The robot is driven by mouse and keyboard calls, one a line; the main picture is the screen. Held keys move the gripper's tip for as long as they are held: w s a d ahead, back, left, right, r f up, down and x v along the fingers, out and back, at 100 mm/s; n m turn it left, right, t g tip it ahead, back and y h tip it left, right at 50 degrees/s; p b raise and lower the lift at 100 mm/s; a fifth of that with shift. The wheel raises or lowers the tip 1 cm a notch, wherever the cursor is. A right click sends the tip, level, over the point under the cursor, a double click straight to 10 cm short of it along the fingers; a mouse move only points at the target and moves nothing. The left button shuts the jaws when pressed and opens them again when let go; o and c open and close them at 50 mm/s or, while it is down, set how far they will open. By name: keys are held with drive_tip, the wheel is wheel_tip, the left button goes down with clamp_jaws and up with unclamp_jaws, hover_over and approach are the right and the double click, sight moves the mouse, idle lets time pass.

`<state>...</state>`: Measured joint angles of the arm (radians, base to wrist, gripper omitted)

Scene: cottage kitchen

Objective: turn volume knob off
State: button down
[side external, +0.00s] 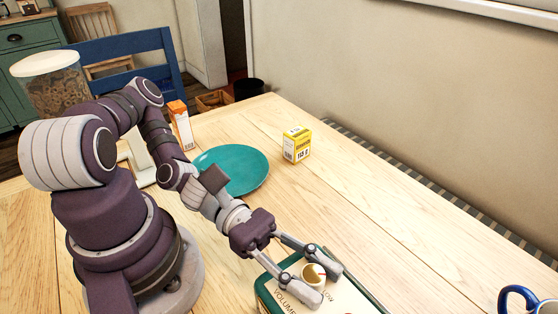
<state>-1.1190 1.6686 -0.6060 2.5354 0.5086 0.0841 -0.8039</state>
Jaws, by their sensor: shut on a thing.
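The volume knob (314,273) is a small round cream and tan knob on the pale top face of a green-edged box (346,297). The box is at the lower middle of the side external view and is cut off by the bottom edge. Its face carries the lettering "VOLUME" and, partly hidden, "LOW". My gripper (318,284) reaches down over the box, with one finger on each side of the knob, shut on it. The fingers hide part of the knob and of the lettering, so its exact setting cannot be read.
A teal plate (232,169) lies behind my gripper. A yellow box (297,145) stands right of it, and an orange and white carton (181,125) left of it. A blue mug (517,297) is at the lower right corner. The wooden table (420,240) is clear between box and wall.

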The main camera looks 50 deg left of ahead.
drive_tip(key=shift+f, duration=0.1)
drive_tip(key=c, duration=0.8)
unclamp_jaws()
drive_tip(key=shift+c, duration=0.2)
drive_tip(key=v, duration=1.2)
